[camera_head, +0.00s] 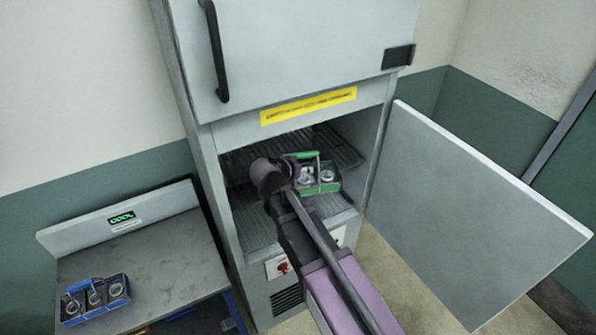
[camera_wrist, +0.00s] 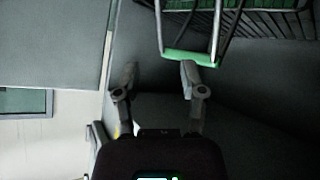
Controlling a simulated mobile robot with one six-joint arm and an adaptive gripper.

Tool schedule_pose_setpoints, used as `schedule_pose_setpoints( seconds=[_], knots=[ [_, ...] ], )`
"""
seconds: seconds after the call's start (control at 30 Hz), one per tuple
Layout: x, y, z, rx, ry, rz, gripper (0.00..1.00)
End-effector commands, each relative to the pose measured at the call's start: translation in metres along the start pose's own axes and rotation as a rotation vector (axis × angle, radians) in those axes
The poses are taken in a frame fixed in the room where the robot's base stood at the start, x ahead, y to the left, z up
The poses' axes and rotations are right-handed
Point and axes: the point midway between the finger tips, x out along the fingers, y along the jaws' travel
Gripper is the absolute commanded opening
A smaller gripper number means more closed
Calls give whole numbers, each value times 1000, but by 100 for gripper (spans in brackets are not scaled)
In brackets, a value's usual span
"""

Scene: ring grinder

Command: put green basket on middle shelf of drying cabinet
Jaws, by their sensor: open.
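The green basket (camera_head: 318,175) is inside the open lower compartment of the drying cabinet (camera_head: 228,140), with metal rings in it. Which wire shelf (camera_head: 250,228) bears it is hard to tell, as my arm hides part of the compartment. My gripper (camera_wrist: 160,76) is open and empty. In the wrist view the green handle bar (camera_wrist: 190,57) lies just beyond the fingertips, nearer the right finger and not clasped. In the head view my wrist is at the basket's left side, hiding the gripper.
The cabinet's lower door (camera_head: 475,215) stands wide open to the right. The upper door (camera_head: 300,50) is shut. A side table (camera_head: 150,270) at left has a COOL sign (camera_head: 122,217) and a blue basket (camera_head: 96,300) holding rings.

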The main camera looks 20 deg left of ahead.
Motion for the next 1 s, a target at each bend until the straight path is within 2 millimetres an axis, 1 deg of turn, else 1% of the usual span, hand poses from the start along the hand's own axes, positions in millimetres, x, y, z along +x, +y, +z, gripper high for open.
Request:
schedule_pose_setpoints(
  seconds=[0.03, 0.7, 0.83, 1.0],
  knots=[
    [9, -1, 2, 1, -1, 1, 53],
    [97, -2, 2, 2, 0, 0, 53],
    [108, -1, 1, 1, 0, 0, 53],
    [116, -1, 1, 0, 0, 0, 53]
  ],
)
